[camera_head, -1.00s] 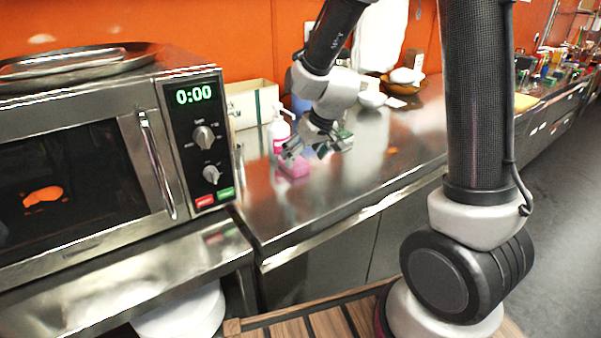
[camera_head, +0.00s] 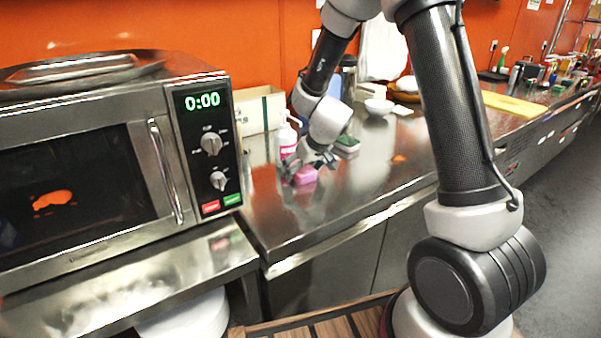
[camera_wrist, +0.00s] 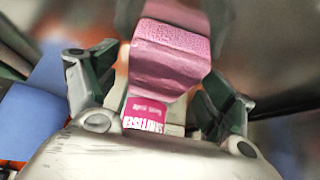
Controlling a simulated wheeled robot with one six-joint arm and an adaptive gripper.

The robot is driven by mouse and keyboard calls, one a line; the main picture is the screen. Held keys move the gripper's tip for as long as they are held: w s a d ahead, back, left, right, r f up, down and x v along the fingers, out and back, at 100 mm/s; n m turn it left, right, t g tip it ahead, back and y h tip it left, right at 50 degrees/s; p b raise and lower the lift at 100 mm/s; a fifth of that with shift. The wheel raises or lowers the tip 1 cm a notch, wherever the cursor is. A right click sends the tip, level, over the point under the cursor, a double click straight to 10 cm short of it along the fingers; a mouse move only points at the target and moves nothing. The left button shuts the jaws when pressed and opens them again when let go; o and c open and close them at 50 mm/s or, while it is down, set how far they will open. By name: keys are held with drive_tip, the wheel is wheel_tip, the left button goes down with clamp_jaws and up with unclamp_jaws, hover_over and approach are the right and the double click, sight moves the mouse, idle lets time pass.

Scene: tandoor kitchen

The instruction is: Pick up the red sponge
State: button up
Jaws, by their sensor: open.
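The red sponge, pinkish in the pictures, (camera_head: 305,175) lies on the steel counter in front of the pump bottle. In the wrist view the sponge (camera_wrist: 170,58) sits between the two open fingers, with a gap on each side. My gripper (camera_head: 307,168) is open and reaches down at the sponge, its fingers on either side of it. The gripper (camera_wrist: 160,85) also shows in the wrist view. Part of the sponge is hidden behind a finger in the head view.
A sanitiser bottle (camera_head: 287,138) stands just behind the sponge. A green sponge (camera_head: 347,144) lies to the right. The microwave (camera_head: 120,150) is at the left. A white bowl (camera_head: 379,106) stands farther back. The counter's front right is clear.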

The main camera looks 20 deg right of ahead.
drive_tip(key=c, duration=0.8)
drive_tip(key=shift+r, duration=0.15)
wheel_tip(320, 180, up, 10)
idle(0.7)
drive_tip(key=shift+o, duration=0.6)
drive_tip(key=c, duration=0.3)
